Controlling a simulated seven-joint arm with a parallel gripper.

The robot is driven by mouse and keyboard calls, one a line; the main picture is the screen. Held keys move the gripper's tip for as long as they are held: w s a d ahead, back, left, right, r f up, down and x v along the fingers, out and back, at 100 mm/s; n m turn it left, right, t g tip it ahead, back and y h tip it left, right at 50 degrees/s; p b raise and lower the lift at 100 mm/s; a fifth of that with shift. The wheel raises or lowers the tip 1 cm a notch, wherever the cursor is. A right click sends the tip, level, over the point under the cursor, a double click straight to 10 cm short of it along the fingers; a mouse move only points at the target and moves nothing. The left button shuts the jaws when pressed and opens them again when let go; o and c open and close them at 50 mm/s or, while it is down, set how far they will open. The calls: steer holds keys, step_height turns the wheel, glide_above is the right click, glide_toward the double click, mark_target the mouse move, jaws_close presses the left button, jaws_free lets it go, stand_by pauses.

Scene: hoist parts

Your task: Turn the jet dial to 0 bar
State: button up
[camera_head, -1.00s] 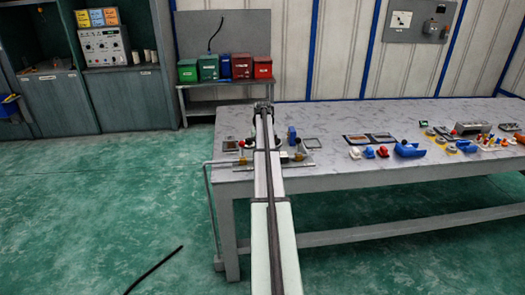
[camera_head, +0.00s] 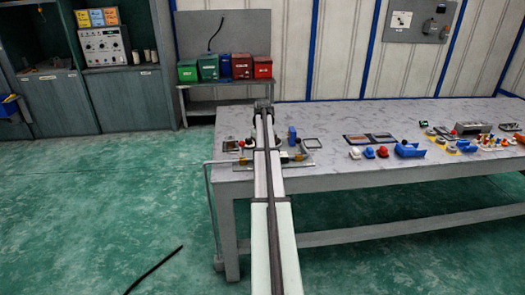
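My arm reaches away from the camera over the left end of the grey table (camera_head: 350,178). My gripper (camera_head: 263,104) is at its far end, small and dark, above the table's back left part. Its fingers are too small to tell open from shut. I cannot pick out the jet dial for certain. No dial reading is legible.
Flat dark frames (camera_head: 369,140), helmets (camera_head: 369,152), a blue holder (camera_head: 410,150) and several small parts lie along the table to the right. Green, blue and red boxes (camera_head: 241,67) stand on a shelf behind. A control panel (camera_head: 104,46) sits in the left cabinet.

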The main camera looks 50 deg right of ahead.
stand_by(0.4)
steer(key=o, duration=1)
steer(key=shift+o, duration=0.2)
steer(key=shift+r, duration=0.1)
step_height(320, 180, up, 14)
steer(key=shift+f, duration=0.2)
